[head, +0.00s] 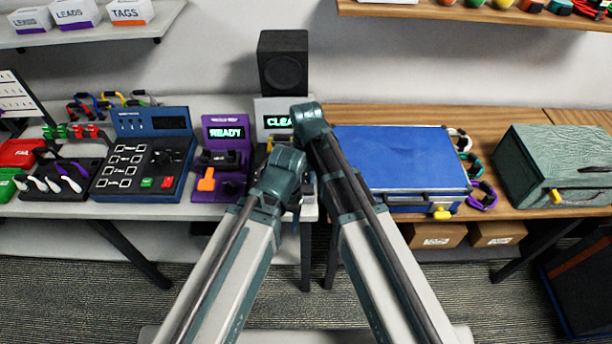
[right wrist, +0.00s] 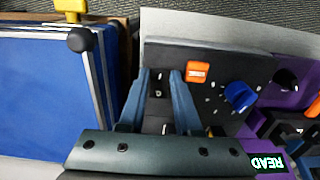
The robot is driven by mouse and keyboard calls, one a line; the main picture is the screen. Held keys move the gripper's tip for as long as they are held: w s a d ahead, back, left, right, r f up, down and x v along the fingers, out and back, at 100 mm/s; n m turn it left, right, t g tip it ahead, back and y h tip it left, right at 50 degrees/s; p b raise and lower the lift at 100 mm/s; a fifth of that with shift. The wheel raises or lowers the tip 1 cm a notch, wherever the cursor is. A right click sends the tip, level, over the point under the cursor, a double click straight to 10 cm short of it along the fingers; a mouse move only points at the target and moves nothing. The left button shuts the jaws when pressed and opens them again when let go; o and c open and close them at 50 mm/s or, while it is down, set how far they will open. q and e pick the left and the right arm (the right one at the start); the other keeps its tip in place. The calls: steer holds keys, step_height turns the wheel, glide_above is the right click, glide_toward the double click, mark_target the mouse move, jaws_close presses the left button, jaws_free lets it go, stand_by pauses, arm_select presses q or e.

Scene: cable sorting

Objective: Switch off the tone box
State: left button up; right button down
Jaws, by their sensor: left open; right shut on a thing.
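The tone box (head: 262,106) is the grey unit with a green display, partly covered by my arms in the head view; "CLEA" can be read. Its dark front panel (right wrist: 215,115) shows in the right wrist view, with an orange switch (right wrist: 197,72) and a blue knob (right wrist: 240,96). My right gripper (right wrist: 160,78) is over this panel, its fingers on either side of a small dark part beside the orange switch, mostly hidden between them. My left gripper (head: 293,203) is open, low at the table's front edge and largely hidden by its own wrist.
A black speaker (head: 283,62) stands behind the tone box. A purple unit (head: 225,135) reading "READY" is on its left, and a blue control box (head: 150,125) farther left. A blue case (head: 400,160) lies close on the right, a green case (head: 560,150) beyond it.

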steer(key=shift+w+g, duration=0.4)
steer(key=shift+g, duration=0.1)
steer(key=shift+w+g, duration=0.15)
steer(key=shift+g, duration=0.25)
steer(key=shift+r+g, duration=0.15)
steer(key=shift+g, duration=0.45)
steer(key=c, duration=0.9)
jaws_free()
